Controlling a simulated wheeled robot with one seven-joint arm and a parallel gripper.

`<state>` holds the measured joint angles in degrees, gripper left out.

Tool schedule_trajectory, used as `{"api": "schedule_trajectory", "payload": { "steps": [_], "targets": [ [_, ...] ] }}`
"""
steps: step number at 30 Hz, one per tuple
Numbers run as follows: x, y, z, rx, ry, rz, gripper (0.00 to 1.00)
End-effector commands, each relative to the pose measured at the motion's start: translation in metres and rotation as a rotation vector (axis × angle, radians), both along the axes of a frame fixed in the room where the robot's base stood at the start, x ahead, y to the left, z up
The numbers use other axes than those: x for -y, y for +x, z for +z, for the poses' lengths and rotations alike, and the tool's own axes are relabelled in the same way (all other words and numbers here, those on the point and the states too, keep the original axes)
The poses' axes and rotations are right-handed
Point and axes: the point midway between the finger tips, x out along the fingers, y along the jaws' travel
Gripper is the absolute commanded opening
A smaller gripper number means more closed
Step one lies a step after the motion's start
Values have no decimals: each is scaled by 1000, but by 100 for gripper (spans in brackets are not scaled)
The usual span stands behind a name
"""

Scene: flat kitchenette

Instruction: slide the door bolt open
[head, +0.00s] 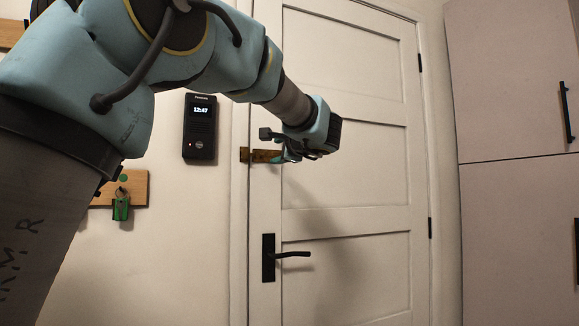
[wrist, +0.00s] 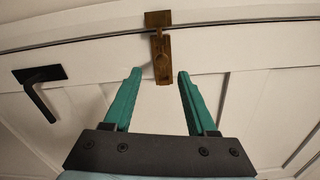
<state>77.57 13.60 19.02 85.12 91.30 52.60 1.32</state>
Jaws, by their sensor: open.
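The door bolt (head: 264,156) is a brass-coloured slide bolt on the white door (head: 345,180), at the left edge above the handle. In the wrist view the bolt (wrist: 161,58) spans the line between door and frame, with its keeper (wrist: 158,19) on the frame side. A small knob shows on the bolt's left side there. My gripper (wrist: 159,74) is open, its two green fingers apart, with the lower end of the bolt between the fingertips in the picture. I cannot tell whether they touch it. In the head view my gripper (head: 290,154) partly hides the bolt's right end.
A black lever handle (head: 270,257) sits below the bolt. A black wall panel (head: 200,127) and a wooden key rack (head: 133,188) with a green-tagged key are on the wall to the left. Tall cabinets (head: 515,100) stand at the right.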

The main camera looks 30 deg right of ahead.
Motion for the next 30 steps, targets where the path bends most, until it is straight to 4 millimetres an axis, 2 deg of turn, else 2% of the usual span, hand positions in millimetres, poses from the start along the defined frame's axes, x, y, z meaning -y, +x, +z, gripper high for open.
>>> {"api": "schedule_trajectory", "payload": {
  "steps": [5, 15, 19, 24, 30],
  "targets": [
    [3, 13, 4, 10, 3, 1, 57],
    [9, 75, 5, 8, 4, 1, 57],
    [12, 92, 5, 7, 3, 0, 57],
    [13, 104, 3, 7, 1, -2, 57],
    [14, 106, 2, 6, 1, -3, 57]
  ]
}}
